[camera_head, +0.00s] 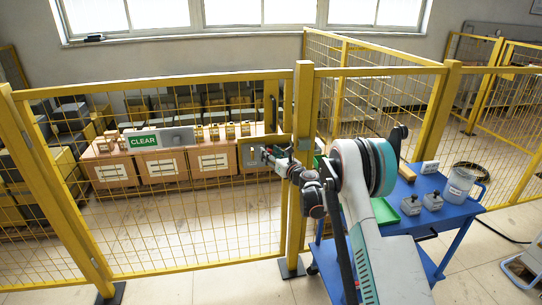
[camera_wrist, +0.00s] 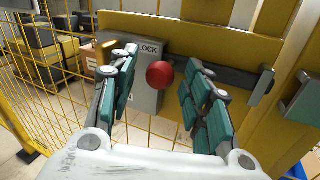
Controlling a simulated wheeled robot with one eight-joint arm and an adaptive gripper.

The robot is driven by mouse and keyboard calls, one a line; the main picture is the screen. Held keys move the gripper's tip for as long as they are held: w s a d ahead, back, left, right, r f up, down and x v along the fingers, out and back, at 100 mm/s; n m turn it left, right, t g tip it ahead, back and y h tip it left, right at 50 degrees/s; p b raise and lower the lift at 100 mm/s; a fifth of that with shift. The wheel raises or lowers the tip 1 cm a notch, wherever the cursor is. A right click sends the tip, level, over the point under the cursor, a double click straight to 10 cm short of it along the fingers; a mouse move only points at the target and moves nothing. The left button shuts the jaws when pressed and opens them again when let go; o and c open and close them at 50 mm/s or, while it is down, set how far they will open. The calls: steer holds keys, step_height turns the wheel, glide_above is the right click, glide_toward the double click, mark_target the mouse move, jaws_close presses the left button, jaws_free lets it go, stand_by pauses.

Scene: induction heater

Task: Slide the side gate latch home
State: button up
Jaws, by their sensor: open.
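The side gate latch shows in the wrist view as a red ball knob (camera_wrist: 160,74) and a dark bar (camera_wrist: 232,76) running right across a yellow plate (camera_wrist: 195,38). A grey plate (camera_wrist: 146,100) marked "LOCK" is behind and left of the knob. A metal bracket (camera_wrist: 302,97) stands right of the bar's end. My gripper (camera_wrist: 163,62) is open, with one finger on each side of the knob; I cannot tell whether either touches it. In the head view, my gripper (camera_head: 270,155) is at the yellow gate (camera_head: 200,275), near the gate post (camera_head: 301,120), and hides the knob.
A green "CLEAR" sign (camera_head: 144,141) is on the fence. Cardboard boxes (camera_head: 161,165) stand behind the mesh.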

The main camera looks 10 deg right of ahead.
jaws_close()
steer(key=d, duration=0.6)
steer(key=shift+d+b, duration=0.15)
steer(key=shift+b, duration=0.3)
jaws_free()
steer(key=shift+d, duration=0.2)
steer(key=shift+s, duration=0.1)
steer(key=v, duration=1.1)
steer(key=shift+s, duration=0.4)
steer(key=shift+f, duration=0.1)
